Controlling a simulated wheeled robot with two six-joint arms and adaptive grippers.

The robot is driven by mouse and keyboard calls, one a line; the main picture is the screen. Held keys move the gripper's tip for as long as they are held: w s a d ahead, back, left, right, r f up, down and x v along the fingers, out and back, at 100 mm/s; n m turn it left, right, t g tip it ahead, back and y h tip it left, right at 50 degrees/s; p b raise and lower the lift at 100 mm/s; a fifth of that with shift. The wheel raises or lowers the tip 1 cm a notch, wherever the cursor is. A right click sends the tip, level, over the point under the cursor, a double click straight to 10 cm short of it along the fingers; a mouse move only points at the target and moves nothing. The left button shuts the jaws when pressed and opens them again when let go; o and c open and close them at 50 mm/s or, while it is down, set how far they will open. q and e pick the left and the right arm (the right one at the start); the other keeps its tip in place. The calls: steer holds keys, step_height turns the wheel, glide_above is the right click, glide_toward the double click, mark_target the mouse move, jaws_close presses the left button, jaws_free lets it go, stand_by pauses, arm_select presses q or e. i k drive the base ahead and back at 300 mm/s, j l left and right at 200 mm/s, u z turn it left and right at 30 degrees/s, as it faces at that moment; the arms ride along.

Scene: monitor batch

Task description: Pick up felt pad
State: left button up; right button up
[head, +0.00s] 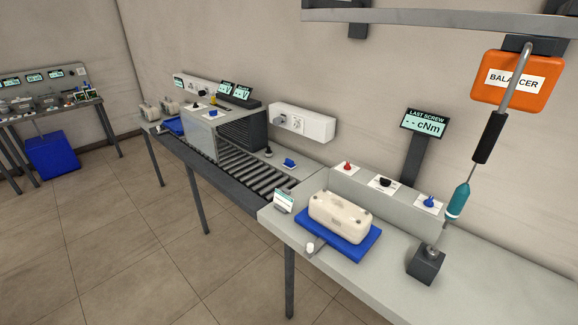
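I cannot make out a thing that is clearly the felt pad. A flat blue mat or tray (372,248) lies on the near bench, and I cannot tell whether it is felt. A cream rounded case (342,216) with dark round spots on its top sits on it and hides most of its middle. Neither of my grippers shows in the head view.
A roller conveyor (247,165) runs left from the near bench (330,275). An orange balancer (512,80) holds a hanging teal screwdriver (459,203) above a dark block (426,265). A blue bin (52,152) stands at far left. The floor in front is clear.

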mark_target(289, 164)
steer(key=i+j+u, duration=0.6)
steer(key=i, duration=0.15)
steer(key=i+j+u, duration=0.15)
steer(key=i+u, duration=0.15)
steer(key=i, duration=0.15)
steer(key=i+u, duration=0.3)
steer(key=i+j+z, duration=0.2)
steer(key=i, duration=0.2)
steer(key=i+z, duration=0.15)
steer(key=i, duration=0.3)
steer(key=i+j+z, duration=0.2)
steer(key=i, duration=0.2)
steer(key=i+j+z, duration=0.1)
steer(key=z, duration=0.35)
steer(key=i+j+z, duration=0.25)
steer(key=z, duration=0.15)
steer(key=i+j+z, duration=0.15)
steer(key=z, duration=0.3)
steer(key=i+j+z, duration=0.1)
steer(key=j+z, duration=0.55)
steer(key=z, duration=0.2)
steer(key=j+z, duration=0.45)
steer(key=i+l, duration=0.05)
steer(key=l, duration=0.05)
